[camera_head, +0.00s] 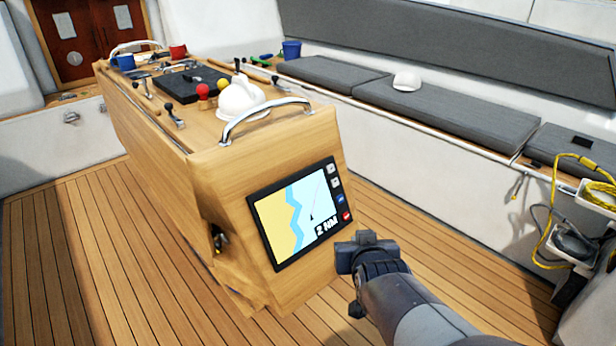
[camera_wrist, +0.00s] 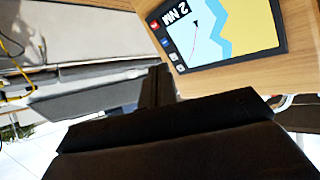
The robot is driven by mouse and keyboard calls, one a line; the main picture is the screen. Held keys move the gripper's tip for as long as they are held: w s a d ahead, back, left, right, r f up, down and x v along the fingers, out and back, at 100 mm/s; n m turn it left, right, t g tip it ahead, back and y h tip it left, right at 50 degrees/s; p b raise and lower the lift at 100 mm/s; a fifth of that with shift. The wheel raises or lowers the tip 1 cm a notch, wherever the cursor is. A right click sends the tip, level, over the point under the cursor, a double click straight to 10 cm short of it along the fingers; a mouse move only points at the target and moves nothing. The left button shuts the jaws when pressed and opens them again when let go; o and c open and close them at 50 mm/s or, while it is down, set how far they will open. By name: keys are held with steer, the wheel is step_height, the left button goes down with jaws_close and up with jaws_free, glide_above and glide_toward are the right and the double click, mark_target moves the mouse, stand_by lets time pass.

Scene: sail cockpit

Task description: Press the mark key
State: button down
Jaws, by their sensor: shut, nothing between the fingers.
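The chart plotter (camera_head: 282,205) is set in the sloping end face of the wooden console, its screen showing a chart and "2 NM". The plotter also shows, turned over, in the wrist view (camera_wrist: 262,18). My gripper (camera_head: 358,248) is shut and empty, just right of and below the plotter's lower right corner in the head view, apart from the keys.
The wooden console (camera_head: 165,135) carries levers, mugs and a white domed object (camera_head: 240,98), with a metal grab rail (camera_head: 265,112) above the plotter. A cushioned bench (camera_head: 440,110) runs along the right. Yellow rope (camera_head: 550,215) hangs at the far right. Teak floor (camera_head: 110,260) is clear.

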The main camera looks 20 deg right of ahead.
mark_target(340, 199)
steer(key=w+d+f+n+t+b, duration=0.1)
steer(key=w+d+f+t+b, duration=0.1)
steer(key=w+d+t+b, duration=0.2)
steer(key=w+d+f+n+t+b, duration=0.1)
steer(key=w+d+f+t+b, duration=0.2)
steer(key=w+d, duration=0.5)
steer(key=shift+w+d+f+t+y+b, duration=0.3)
steer(key=shift+w+b, duration=0.5)
steer(key=shift+w, duration=0.8)
steer(key=shift+a, duration=0.1)
steer(key=w+a+f+b, duration=0.3)
steer(key=w+f, duration=0.1)
steer(key=w, duration=0.3)
steer(key=shift+w, duration=0.1)
steer(key=shift+w+a+f, duration=0.1)
steer(key=shift+f, duration=0.1)
stand_by(0.5)
